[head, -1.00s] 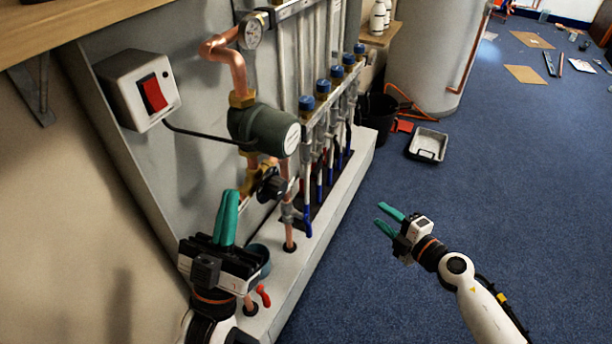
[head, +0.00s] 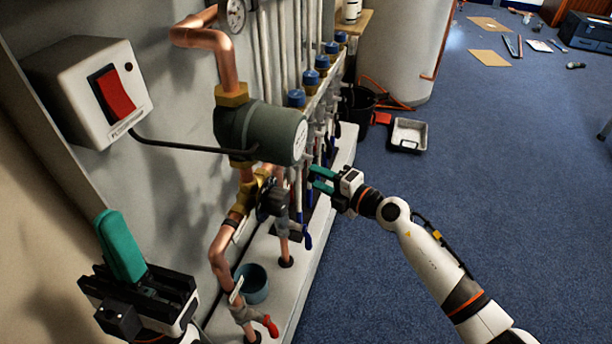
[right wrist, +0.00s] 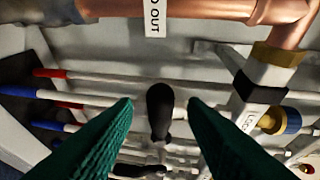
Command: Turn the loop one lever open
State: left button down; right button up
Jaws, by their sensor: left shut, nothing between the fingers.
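The manifold's row of valves with blue caps (head: 312,76) runs along the grey back panel in the head view. In the right wrist view a black lever (right wrist: 160,108) points towards the camera, between my right fingertips but apart from them. A silver fitting beside it carries a label (right wrist: 249,118) that seems to read LOOP, partly cut off. My right gripper (head: 317,180) is open and empty at the front of the manifold, just right of the green pump (head: 250,132). My left gripper (head: 118,240) is shut and empty, upright at the lower left, away from the valves.
A white switch box with a red rocker (head: 116,95) is on the panel. Copper pipe (head: 220,255) and a red-handled tap (head: 270,326) are below the pump. A teal cup (head: 252,283) stands on the white plinth. Blue carpet (head: 480,190) to the right is mostly clear.

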jog(key=shift+b+x, duration=0.65)
jog(key=shift+x, duration=1.6)
jog(key=shift+c, duration=0.2)
grip_shut()
